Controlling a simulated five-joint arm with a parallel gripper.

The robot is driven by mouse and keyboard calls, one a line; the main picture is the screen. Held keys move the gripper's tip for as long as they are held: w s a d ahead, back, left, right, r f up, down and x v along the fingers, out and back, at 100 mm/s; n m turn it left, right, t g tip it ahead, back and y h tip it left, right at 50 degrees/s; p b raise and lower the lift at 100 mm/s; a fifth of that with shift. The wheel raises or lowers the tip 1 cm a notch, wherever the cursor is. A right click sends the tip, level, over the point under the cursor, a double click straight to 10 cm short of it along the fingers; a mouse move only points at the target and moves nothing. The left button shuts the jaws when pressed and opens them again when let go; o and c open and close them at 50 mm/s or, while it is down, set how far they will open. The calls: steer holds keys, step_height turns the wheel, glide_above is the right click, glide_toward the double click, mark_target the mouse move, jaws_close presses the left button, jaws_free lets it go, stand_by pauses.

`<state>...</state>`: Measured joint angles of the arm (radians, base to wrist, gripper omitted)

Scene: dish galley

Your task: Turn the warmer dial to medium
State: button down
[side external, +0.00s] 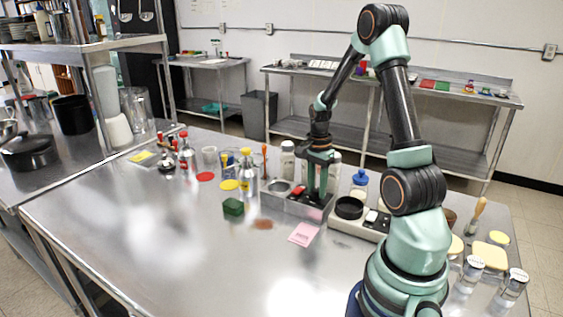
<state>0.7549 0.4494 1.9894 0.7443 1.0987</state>
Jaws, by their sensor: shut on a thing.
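The warmer looks to be the low steel box (287,206) in the middle of the counter, with a round well in its top at left and a dark control panel at right. My gripper (317,196) points straight down over that panel, its fingers reaching the box top. It is shut on the small warmer dial there. The dial is hidden by the fingers, so its pointer and setting marks cannot be read.
A white appliance with a black round plate (349,208) stands just right of the box. Bottles (288,160) stand close behind. The left front counter is clear.

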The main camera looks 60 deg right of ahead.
mark_target(316, 188)
stand_by(0.3)
steer(key=c, duration=0.5)
jaws_free()
steer(key=r, duration=1.2)
steer(key=shift+w+d, duration=0.15)
steer(key=shift+w, duration=0.1)
steer(key=a+r+n+t, duration=0.2)
steer(key=a+n, duration=0.5)
steer(key=a, duration=0.1)
steer(key=a+r+n+t, duration=0.2)
steer(key=a+n, duration=0.5)
steer(key=a, duration=0.2)
steer(key=a+r+n+t, duration=0.1)
steer(key=a+r+n, duration=0.2)
steer(key=a+n, duration=0.4)
steer(key=shift+w+a+r+t, duration=0.1)
steer(key=shift+w+a+t, duration=0.1)
steer(key=shift+a, duration=0.4)
steer(key=shift+w+a+t, duration=0.1)
steer(key=shift+a+t, duration=0.1)
steer(key=shift+a, duration=0.35)
